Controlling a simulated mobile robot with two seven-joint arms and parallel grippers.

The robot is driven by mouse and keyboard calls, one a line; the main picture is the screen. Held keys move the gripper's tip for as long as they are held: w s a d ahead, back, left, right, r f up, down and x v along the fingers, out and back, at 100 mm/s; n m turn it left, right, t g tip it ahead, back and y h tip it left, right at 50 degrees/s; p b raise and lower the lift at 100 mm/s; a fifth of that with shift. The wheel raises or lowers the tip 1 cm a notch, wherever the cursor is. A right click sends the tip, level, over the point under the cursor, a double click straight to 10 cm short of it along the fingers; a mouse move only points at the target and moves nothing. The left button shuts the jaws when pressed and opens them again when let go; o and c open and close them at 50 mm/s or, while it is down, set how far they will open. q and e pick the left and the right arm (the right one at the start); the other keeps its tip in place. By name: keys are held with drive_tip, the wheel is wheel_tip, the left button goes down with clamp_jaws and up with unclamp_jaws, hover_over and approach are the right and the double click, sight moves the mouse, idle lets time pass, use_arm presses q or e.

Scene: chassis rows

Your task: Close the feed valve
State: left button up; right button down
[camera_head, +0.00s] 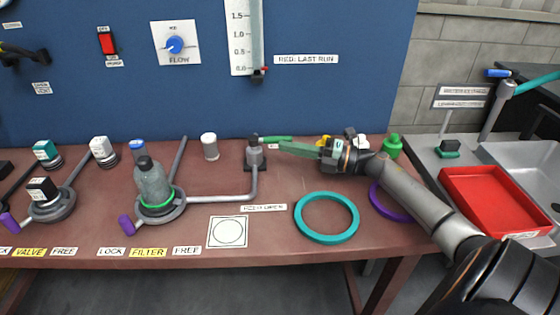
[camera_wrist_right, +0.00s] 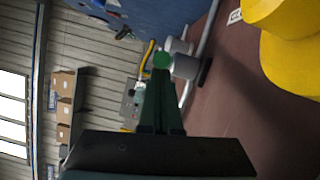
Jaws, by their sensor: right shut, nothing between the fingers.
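The feed valve (camera_head: 254,158) is a small grey body with a dark top at the back of the brown bench, joined to a grey pipe. Its green lever (camera_head: 272,139) points right, roughly along the bench. In the right wrist view, the lever's round green end (camera_wrist_right: 162,60) shows just beyond my fingertips, with the grey valve body (camera_wrist_right: 187,67) behind it. My right gripper (camera_head: 281,146) is shut and empty, its green fingers pointing left close beside the lever. I cannot tell whether they touch it. My left gripper is not in view.
A bottle (camera_head: 153,184) sits in the filter holder at left. A red tray (camera_head: 493,205) lies right.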

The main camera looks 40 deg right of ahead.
idle(0.3)
drive_tip(key=v, duration=1.2)
drive_tip(key=shift+s+d, duration=0.15)
drive_tip(key=shift+s, duration=0.05)
drive_tip(key=c, duration=1.5)
unclamp_jaws()
drive_tip(key=shift+p, duration=0.3)
